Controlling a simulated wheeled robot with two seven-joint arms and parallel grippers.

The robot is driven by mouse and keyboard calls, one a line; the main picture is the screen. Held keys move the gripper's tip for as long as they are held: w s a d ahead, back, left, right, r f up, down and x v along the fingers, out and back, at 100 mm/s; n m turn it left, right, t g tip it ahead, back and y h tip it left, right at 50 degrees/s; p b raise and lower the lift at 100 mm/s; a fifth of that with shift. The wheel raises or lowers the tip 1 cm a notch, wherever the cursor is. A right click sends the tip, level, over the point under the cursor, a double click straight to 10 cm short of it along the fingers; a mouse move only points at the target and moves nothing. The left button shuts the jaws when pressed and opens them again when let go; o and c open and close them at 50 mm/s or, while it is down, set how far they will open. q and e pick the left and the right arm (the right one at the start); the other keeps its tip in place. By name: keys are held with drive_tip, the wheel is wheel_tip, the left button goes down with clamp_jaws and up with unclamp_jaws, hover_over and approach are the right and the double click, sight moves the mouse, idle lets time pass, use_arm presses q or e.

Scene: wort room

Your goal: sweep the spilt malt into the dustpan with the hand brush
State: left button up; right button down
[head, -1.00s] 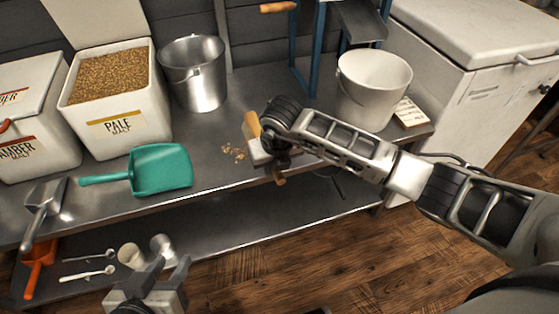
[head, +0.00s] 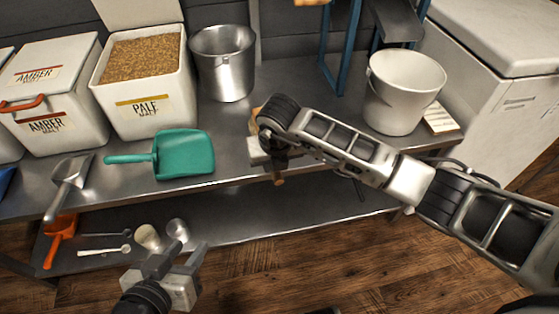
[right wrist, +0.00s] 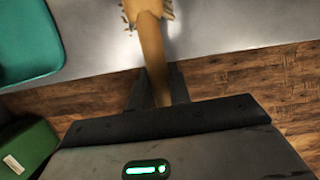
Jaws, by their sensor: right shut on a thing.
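The teal dustpan (head: 187,156) lies on the steel bench with its handle to the left; its edge also shows in the right wrist view (right wrist: 25,40). My right gripper (head: 268,158) is over the bench right of the dustpan, shut on the hand brush. The brush's wooden handle end (head: 279,180) sticks out below the gripper; the handle and part of the bristles show in the right wrist view (right wrist: 151,45). The spilt malt is not visible now; my right gripper and arm cover that part of the bench. My left gripper (head: 177,260) is open and empty, in front of the bench.
Pale malt bin (head: 149,100), amber malt bin (head: 60,125), steel bucket (head: 224,65) and white bucket (head: 400,92) stand on the bench. A metal scoop (head: 68,180) lies left of the dustpan. An orange scoop (head: 58,235) and small spoons are on the lower shelf.

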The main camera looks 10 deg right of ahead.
drive_tip(key=shift+s+a+f+b, duration=0.15)
drive_tip(key=shift+a+b, duration=0.35)
drive_tip(key=shift+a, duration=1.2)
drive_tip(key=shift+s+a+b, duration=0.15)
drive_tip(key=shift+a+b, duration=0.3)
drive_tip(key=shift+a, duration=1.25)
drive_tip(key=a+b, duration=0.1)
drive_tip(key=a, duration=0.3)
drive_tip(key=shift+s, duration=0.1)
drive_tip(key=shift+r, duration=0.25)
wheel_tip(320, 180, up, 6)
drive_tip(key=d+p, duration=0.2)
drive_tip(key=p, duration=0.3)
drive_tip(key=shift+f, duration=0.1)
drive_tip(key=shift+d, duration=0.1)
